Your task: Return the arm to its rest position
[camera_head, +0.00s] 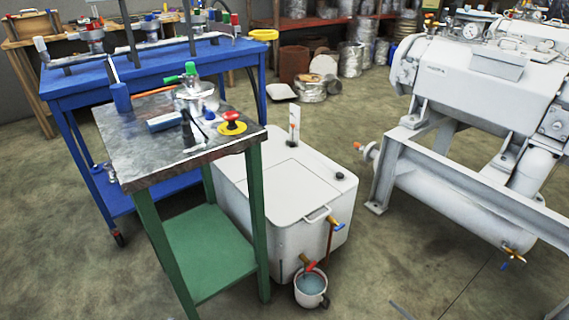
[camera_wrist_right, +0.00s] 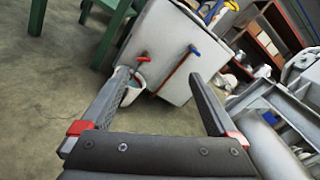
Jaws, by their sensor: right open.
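My right gripper (camera_wrist_right: 158,74) shows in the right wrist view. Its two dark fingers with red parts at their bases are spread wide apart, and nothing is between them in its grasp. Beyond the fingertips is the white tank (camera_wrist_right: 155,45) with a red valve handle and a blue one. It also stands in the middle of the head view (camera_head: 240,195). A small white bucket (camera_head: 311,287) with liquid sits on the floor under its red-handled tap. It is partly hidden behind the left finger in the wrist view (camera_wrist_right: 131,95). My left gripper is in neither view.
A green-legged table (camera_head: 130,165) with a metal top holds several tools and a red-and-yellow button. A blue bench (camera_head: 75,85) stands behind it. Large white machinery (camera_head: 485,80) on a grey frame fills the right. The concrete floor (camera_head: 375,265) between tank and machine is mostly clear.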

